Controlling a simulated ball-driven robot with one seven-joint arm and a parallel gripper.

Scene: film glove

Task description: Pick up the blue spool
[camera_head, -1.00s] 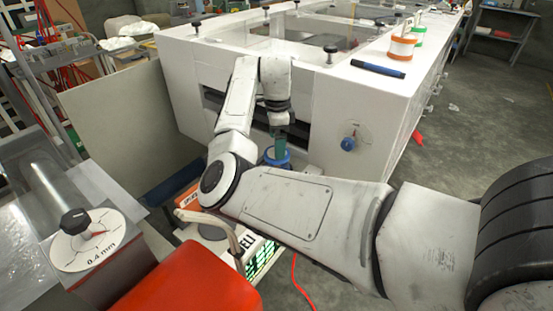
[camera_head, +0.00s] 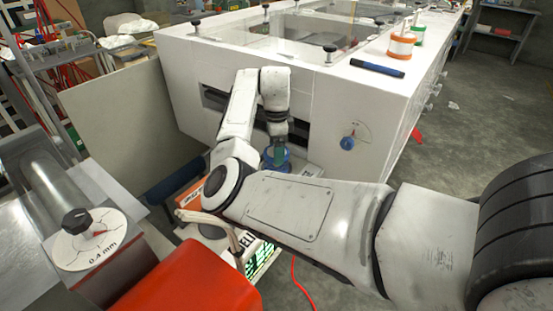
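The blue spool (camera_head: 269,165) sits low beside the white cabinet, behind my forearm, above the orange and white device. Its lower part is partly hidden by my arm. My gripper (camera_head: 279,151) points down from the end of my arm and its fingers are at the spool, overlapping its middle in the picture. The fingers are small and dark here, and I cannot tell if they are apart or closed on the spool.
The white cabinet (camera_head: 320,110) with a slot and a blue knob (camera_head: 347,143) stands just behind my gripper. A grey panel (camera_head: 120,120) stands to the left. A red block (camera_head: 190,285) and a dial marked 0.4 mm (camera_head: 90,240) are at the near left. Grey floor is open at the right.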

